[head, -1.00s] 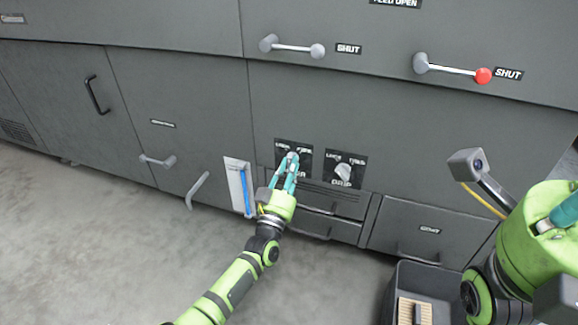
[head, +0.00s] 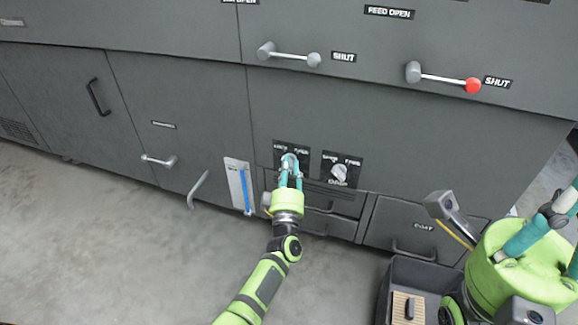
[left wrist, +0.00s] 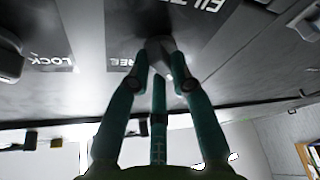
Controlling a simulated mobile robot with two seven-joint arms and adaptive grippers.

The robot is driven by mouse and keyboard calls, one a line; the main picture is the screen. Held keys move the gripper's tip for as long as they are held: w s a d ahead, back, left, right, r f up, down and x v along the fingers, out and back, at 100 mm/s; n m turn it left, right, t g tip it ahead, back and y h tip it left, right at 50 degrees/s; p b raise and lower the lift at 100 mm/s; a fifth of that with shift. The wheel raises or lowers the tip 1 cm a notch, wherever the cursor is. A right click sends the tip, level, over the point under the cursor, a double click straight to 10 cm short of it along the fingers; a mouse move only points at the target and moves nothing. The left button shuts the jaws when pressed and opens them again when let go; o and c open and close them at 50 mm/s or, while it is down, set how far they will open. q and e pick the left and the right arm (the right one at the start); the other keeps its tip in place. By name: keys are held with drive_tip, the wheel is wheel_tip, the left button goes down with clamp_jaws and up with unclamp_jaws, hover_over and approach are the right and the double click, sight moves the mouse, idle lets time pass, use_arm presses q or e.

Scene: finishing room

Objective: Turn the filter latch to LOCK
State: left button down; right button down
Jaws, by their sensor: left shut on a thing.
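The filter latch (head: 289,159) is a grey knob on a dark label plate low on the grey machine front. My left gripper (head: 290,170) is shut on this knob, its teal fingers reaching up from below. In the left wrist view the fingers (left wrist: 155,65) close around the grey knob (left wrist: 158,52), with part of the FILTER lettering beside it. The knob's pointing direction is hidden by the fingers. My right gripper (head: 545,225) is at the right edge, away from the panel, with its fingertips partly cut off.
A similar DRIP knob (head: 339,173) sits just right of the latch. Drawers (head: 335,200) lie below. Lever handles marked SHUT (head: 290,54) are above, one with a red ball (head: 473,86). A dark bin (head: 383,290) stands on the floor at lower right.

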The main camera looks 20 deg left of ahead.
use_arm(q)
drive_tip(key=shift+w+a+r+n, duration=0.1)
drive_tip(key=shift+a+r+n, duration=0.2)
drive_tip(key=shift+r, duration=0.15)
drive_tip(key=c, duration=1.1)
unclamp_jaws()
drive_tip(key=shift+d+f, duration=0.1)
drive_tip(key=shift+f, duration=0.1)
drive_tip(key=v, duration=1.2)
drive_tip(key=shift+r, duration=0.1)
